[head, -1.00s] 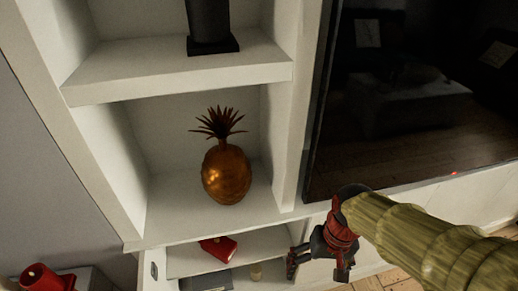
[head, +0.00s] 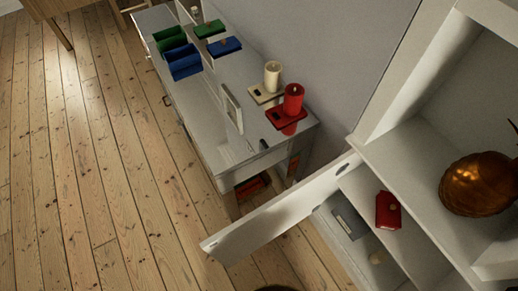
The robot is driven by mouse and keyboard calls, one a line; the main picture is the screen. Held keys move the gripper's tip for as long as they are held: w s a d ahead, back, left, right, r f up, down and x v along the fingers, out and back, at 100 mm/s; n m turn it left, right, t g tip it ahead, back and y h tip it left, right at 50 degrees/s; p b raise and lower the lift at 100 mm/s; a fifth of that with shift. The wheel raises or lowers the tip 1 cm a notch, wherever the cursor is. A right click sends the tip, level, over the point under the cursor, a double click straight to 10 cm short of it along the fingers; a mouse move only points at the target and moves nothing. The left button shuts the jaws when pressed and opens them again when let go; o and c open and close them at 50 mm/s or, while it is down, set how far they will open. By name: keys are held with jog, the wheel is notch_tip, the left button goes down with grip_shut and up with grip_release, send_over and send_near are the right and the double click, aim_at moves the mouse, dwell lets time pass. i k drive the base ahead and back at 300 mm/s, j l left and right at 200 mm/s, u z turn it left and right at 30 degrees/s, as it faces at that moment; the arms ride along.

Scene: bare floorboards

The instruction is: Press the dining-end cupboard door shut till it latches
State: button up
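The white cupboard door (head: 285,208) stands wide open in the head view. Inside the open cupboard (head: 420,243) are a red object (head: 388,210), a flat grey item (head: 349,220) and a small cream object (head: 376,257). The latch cannot be made out. My gripper is not in this view.
A grey sideboard (head: 200,97) along the wall carries a red candle (head: 292,98), a cream candle (head: 272,74), a frame (head: 232,108), and blue (head: 184,62) and green trays (head: 171,40). A golden pineapple (head: 475,185) sits on the shelf above. Floorboards (head: 100,190) at left are clear.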

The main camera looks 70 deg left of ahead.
aim_at(234, 244)
jog(key=k+l+u, duration=0.35)
jog(key=k+u, duration=0.15)
jog(key=u, duration=2.45)
jog(key=i+j+z, duration=0.1)
jog(key=i, duration=0.3)
